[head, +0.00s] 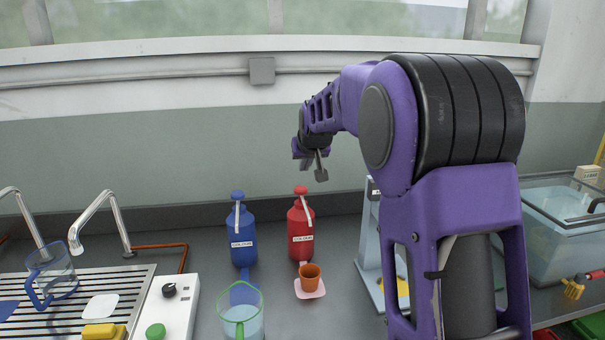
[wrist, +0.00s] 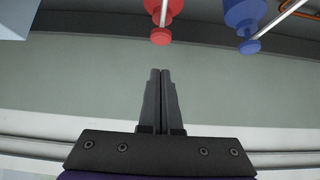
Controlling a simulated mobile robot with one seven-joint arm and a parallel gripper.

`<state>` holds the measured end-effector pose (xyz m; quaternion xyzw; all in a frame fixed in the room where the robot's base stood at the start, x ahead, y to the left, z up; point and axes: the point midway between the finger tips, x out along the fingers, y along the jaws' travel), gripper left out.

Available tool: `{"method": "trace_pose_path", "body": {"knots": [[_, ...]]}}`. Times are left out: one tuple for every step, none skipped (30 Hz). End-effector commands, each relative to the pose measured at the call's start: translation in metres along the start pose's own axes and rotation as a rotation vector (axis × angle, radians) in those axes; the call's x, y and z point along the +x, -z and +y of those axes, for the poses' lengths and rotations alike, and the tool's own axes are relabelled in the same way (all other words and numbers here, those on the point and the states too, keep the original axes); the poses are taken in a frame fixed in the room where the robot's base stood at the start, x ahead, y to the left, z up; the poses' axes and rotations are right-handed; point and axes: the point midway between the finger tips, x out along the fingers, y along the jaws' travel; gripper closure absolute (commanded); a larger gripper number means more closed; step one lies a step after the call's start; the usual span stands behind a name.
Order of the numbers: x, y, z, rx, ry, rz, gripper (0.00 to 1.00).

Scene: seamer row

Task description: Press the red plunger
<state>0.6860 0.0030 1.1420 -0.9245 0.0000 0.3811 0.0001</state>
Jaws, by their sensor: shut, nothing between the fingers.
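The red plunger (head: 301,190) tops a red bottle (head: 301,232) that stands upright at the back of the worktop with a label on its front. A pale spout slants from its head. My gripper (head: 320,174) is shut and empty, a little above and to the right of the plunger in the head view, with a gap between them. In the wrist view the shut fingers (wrist: 160,73) point towards the red plunger (wrist: 161,37), which shows just beyond the tips and apart from them.
A blue bottle (head: 242,236) with its own blue plunger (head: 237,195) stands left of the red one. An orange cup (head: 311,276) sits on a pink pad in front of the red bottle. A green-rimmed jug (head: 241,321) stands nearer. A glass tank (head: 560,225) is at right.

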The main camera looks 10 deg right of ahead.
Motion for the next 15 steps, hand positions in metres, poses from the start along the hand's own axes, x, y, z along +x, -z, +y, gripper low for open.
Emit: {"method": "trace_pose_path", "body": {"knots": [[-0.008,0.001,0.000,0.000,0.000,0.003,1.00],[-0.011,0.001,0.000,0.000,0.000,0.002,1.00],[-0.015,0.001,0.000,0.000,0.000,0.002,1.00],[-0.017,0.001,0.000,0.000,0.000,0.002,1.00],[-0.018,0.001,0.000,0.000,0.000,0.002,1.00],[-0.020,0.001,0.000,0.000,0.000,0.001,1.00],[-0.021,0.000,0.000,0.000,0.000,0.001,1.00],[-0.021,0.000,0.000,0.000,0.000,0.001,1.00],[-0.022,0.000,0.000,0.000,0.000,0.001,1.00],[-0.022,0.000,0.000,0.000,0.000,0.001,1.00],[-0.022,0.000,0.000,0.000,0.000,0.001,1.00],[-0.022,0.000,0.000,0.000,0.000,0.001,1.00],[-0.022,0.000,0.000,0.000,0.000,0.001,1.00],[-0.022,0.001,0.000,0.000,0.000,0.001,1.00],[-0.022,0.001,0.000,0.000,0.000,0.001,1.00]]}}
